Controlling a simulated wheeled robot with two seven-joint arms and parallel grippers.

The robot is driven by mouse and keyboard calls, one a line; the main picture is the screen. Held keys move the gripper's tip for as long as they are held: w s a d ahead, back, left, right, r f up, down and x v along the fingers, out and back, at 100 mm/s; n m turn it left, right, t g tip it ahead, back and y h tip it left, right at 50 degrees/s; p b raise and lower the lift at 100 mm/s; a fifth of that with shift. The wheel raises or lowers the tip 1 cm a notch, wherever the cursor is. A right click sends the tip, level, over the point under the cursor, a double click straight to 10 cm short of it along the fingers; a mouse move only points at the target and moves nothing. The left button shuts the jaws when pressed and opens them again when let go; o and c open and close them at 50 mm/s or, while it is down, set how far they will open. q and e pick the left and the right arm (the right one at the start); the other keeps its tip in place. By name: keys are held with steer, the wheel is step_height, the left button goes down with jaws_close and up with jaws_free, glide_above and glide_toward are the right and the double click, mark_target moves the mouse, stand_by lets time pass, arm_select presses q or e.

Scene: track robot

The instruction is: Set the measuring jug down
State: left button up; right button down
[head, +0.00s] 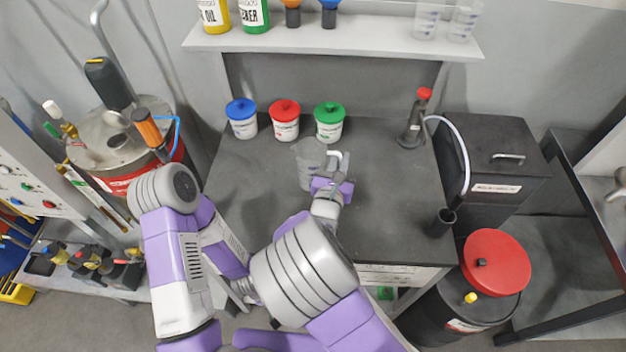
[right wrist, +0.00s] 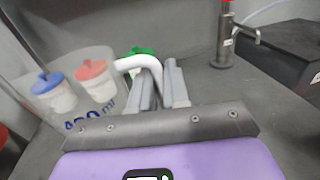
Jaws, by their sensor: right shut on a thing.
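The measuring jug (head: 307,165) is clear, with a pale handle on its right side. It is upright over the grey bench top; I cannot tell whether its base touches. My right gripper (head: 337,166) is shut on the handle. In the right wrist view the handle (right wrist: 136,63) lies between the fingers (right wrist: 160,88), and the jug's clear wall (right wrist: 85,112) with blue markings fills the left side. My left arm is at the lower left of the head view; its gripper does not show.
Blue-lidded (head: 242,120), red-lidded (head: 285,122) and green-lidded (head: 329,124) tubs stand behind the jug on the bench (head: 385,215). A red-topped dispenser (head: 414,120) stands at the back right, near a black box (head: 494,165). A shelf (head: 350,38) overhangs the back.

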steer(key=shift+w+a+f, duration=0.2)
steer(key=shift+w+f, duration=0.05)
steer(key=f, duration=0.1)
steer(key=f+b, duration=0.1)
steer(key=f, duration=0.2)
steer(key=shift+s+f+b, duration=0.15)
steer(key=shift+s+b, duration=0.15)
steer(key=shift+w+f+b, duration=0.1)
steer(key=shift+f+b, duration=0.45)
steer(key=shift+f, duration=1.75)
steer(key=shift+f, duration=0.25)
steer(key=c, duration=1.1)
jaws_free()
steer(key=shift+r, duration=0.1)
